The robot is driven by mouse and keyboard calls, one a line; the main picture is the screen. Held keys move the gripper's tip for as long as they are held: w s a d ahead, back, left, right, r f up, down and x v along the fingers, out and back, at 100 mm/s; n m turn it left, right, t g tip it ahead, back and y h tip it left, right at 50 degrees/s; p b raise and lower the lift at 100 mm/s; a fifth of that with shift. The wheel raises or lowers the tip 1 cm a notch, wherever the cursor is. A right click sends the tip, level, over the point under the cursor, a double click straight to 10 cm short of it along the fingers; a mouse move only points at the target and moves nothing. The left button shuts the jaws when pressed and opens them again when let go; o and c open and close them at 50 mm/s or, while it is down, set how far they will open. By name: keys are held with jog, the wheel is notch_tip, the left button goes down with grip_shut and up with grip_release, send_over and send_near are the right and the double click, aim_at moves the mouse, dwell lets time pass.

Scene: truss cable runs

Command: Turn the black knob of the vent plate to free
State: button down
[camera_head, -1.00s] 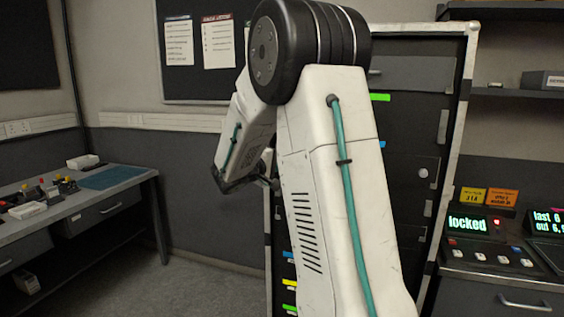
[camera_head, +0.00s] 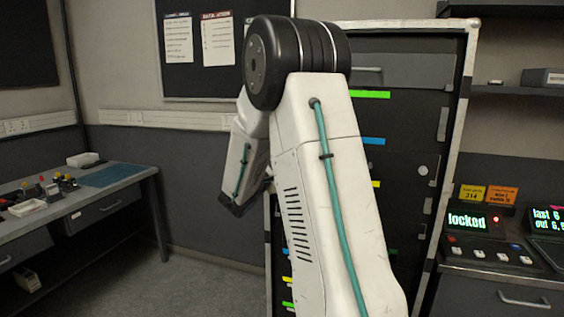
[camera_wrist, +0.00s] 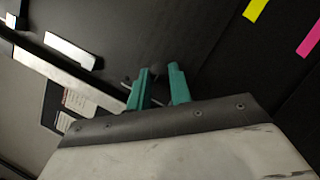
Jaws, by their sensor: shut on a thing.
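In the wrist view, the two teal fingers of my gripper (camera_wrist: 159,78) stand a small gap apart at a dark panel. A small dark rounded thing, which looks like the black knob (camera_wrist: 156,70), sits between the fingertips, and the gripper is shut on it. Its pointing direction cannot be made out, and the vent plate's outline does not stand out from the dark surface. In the head view my arm hides the gripper and the knob.
A dark rack (camera_head: 410,140) with coloured labels and a pale frame stands behind my arm. A console display (camera_head: 468,220) to the right reads "locked". A workbench (camera_head: 140,178) with small parts stands at the left. Open floor lies between bench and rack.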

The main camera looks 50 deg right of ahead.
jog(key=shift+n, duration=0.7)
jog(key=c, duration=1.3)
grip_release()
jog(key=shift+o, duration=0.2)
jog(key=v, duration=0.7)
jog(key=shift+s+a+f, duration=0.2)
jog(key=shift+a+f, duration=0.1)
